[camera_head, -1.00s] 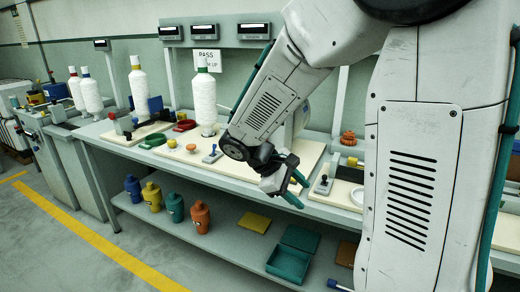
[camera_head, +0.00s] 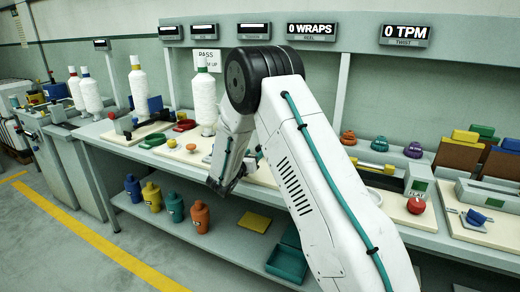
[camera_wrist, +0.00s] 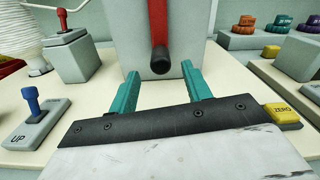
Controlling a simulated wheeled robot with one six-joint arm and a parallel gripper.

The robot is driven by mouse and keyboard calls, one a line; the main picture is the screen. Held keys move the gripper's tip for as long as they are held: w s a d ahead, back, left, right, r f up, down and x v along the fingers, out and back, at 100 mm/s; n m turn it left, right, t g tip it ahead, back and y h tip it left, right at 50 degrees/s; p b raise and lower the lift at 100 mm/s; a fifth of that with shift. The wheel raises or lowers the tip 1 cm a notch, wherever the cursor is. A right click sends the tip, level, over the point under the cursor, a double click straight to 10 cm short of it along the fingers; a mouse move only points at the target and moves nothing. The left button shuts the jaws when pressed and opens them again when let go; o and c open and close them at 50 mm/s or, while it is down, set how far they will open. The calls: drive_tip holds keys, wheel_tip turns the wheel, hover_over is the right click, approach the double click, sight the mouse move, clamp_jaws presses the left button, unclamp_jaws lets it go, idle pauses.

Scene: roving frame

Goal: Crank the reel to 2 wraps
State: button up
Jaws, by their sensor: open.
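The reel's crank is a red bar (camera_wrist: 160,18) with a black knob (camera_wrist: 159,60) at its lower end, in front of a grey housing (camera_wrist: 134,32) in the wrist view. My gripper (camera_wrist: 160,72) is open, its two teal fingers apart on either side of the knob's line. The knob shows between the fingertips; I cannot tell whether it lies within their reach. Neither finger visibly touches it. The reel display (camera_head: 312,32) reads 0 WRAPS. In the head view my arm hides the reel and crank, and my gripper (camera_head: 222,186) is low at the bench's front.
A blue lever (camera_wrist: 32,100) marked UP stands left of my gripper, with a red lever (camera_wrist: 63,20) behind it. A yellow ZERO button (camera_wrist: 283,112) is close at the right. Coloured round pieces (camera_wrist: 244,22) stand at the back right. Another display (camera_head: 404,35) reads 0 TPM.

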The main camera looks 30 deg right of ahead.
sight(257, 150)
drive_tip(key=x, duration=0.6)
drive_tip(key=shift+d, duration=0.15)
drive_tip(key=shift+c, duration=0.3)
clamp_jaws()
